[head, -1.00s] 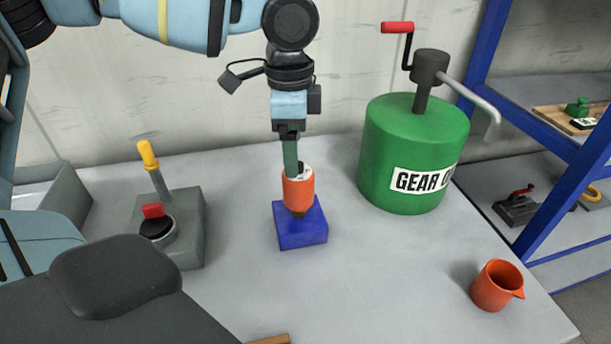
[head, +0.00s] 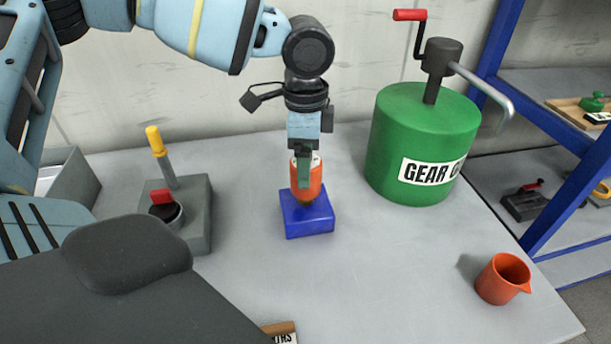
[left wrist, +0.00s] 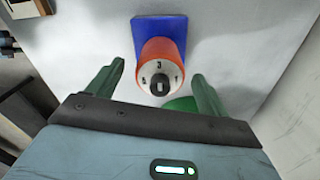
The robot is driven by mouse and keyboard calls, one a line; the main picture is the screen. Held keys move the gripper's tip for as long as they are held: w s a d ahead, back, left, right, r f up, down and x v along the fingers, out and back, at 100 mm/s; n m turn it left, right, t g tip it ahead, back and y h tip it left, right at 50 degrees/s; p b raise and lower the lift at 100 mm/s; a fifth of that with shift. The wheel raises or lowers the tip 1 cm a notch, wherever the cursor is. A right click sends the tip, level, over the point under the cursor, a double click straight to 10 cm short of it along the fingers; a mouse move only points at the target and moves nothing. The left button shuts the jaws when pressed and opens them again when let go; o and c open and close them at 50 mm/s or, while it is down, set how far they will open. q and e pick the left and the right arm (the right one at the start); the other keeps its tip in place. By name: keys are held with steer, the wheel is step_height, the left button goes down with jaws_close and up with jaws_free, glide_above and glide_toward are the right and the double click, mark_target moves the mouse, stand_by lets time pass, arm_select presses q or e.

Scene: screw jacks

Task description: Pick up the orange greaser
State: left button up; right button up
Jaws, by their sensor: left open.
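The orange greaser (head: 308,181) stands upright on a blue block (head: 307,217) on the table. Its white numbered top faces the camera in the left wrist view (left wrist: 160,65). My left gripper (head: 304,172) points down at the greaser, and its green finger covers part of the orange body. In the left wrist view the two green fingers (left wrist: 158,85) are spread, one on each side of the greaser's top, with gaps between. The gripper is open and holds nothing. My right gripper is not in view.
A green gear-oil drum (head: 420,135) with a red-handled crank stands to the right. An orange jug (head: 502,279) is at the front right. A grey block with a yellow-handled lever (head: 194,205) stands to the left. A blue shelf frame (head: 560,190) is at the right.

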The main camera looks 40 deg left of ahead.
arm_select(q)
step_height(320, 180, down, 2)
steer(key=c, duration=1.2)
steer(key=shift+r, duration=0.1)
steer(key=shift+c, duration=0.2)
step_height(320, 180, up, 10)
steer(key=shift+f, duration=0.1)
